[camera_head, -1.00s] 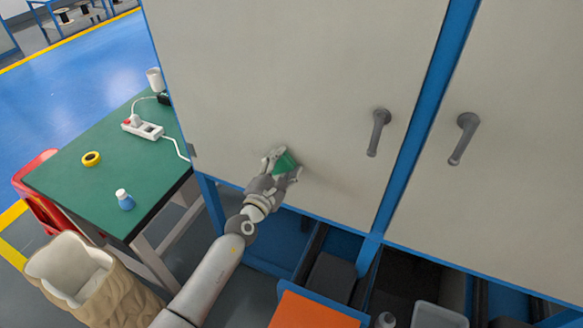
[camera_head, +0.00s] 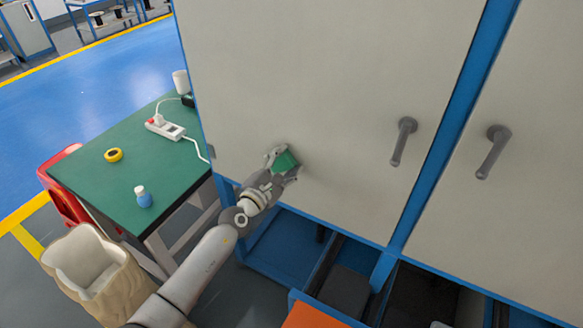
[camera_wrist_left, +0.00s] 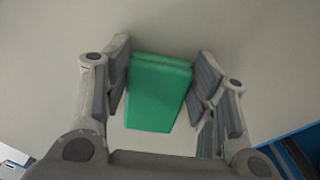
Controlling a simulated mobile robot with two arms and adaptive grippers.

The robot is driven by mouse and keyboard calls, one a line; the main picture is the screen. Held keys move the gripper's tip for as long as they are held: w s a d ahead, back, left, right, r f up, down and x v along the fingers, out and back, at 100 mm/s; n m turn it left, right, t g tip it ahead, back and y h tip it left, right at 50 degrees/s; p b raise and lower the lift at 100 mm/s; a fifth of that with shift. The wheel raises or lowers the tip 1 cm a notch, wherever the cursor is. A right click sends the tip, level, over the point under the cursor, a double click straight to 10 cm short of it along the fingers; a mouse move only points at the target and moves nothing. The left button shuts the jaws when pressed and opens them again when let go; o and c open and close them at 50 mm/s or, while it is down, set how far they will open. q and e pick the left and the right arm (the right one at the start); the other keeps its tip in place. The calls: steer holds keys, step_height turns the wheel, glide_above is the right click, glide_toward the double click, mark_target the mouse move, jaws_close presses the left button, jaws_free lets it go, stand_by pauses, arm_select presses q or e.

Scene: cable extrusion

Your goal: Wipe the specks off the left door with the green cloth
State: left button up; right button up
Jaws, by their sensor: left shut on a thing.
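The left door (camera_head: 310,60) is a large pale grey panel with a dark handle (camera_head: 403,141) near its right edge. My left gripper (camera_head: 282,163) is at the lower left part of this door, shut on the green cloth (camera_head: 287,160). In the left wrist view the folded cloth (camera_wrist_left: 158,95) sits between the two fingers (camera_wrist_left: 161,85), its far edge close to or against the door; I cannot tell whether they touch. No specks can be made out on the visible door surface. My right gripper is not in view.
A green table (camera_head: 95,172) on the left holds a power strip (camera_head: 166,127), yellow tape (camera_head: 114,155), a small blue bottle (camera_head: 143,197) and a white cup (camera_head: 181,82). A beige sack (camera_head: 90,262) stands in front. Open blue-framed shelving with an orange panel (camera_head: 312,316) lies below the doors.

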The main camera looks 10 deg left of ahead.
arm_select(q)
steer(key=shift+w+a+f, duration=0.1)
steer(key=shift+w+a, duration=0.2)
steer(key=shift+a, duration=0.5)
steer(key=a+b, duration=0.1)
steer(key=w+a+b, duration=0.1)
steer(key=a, duration=0.1)
steer(key=shift+w, duration=0.1)
steer(key=shift+a, duration=0.1)
steer(key=shift+p+v, duration=0.75)
steer(key=shift+v, duration=2.2)
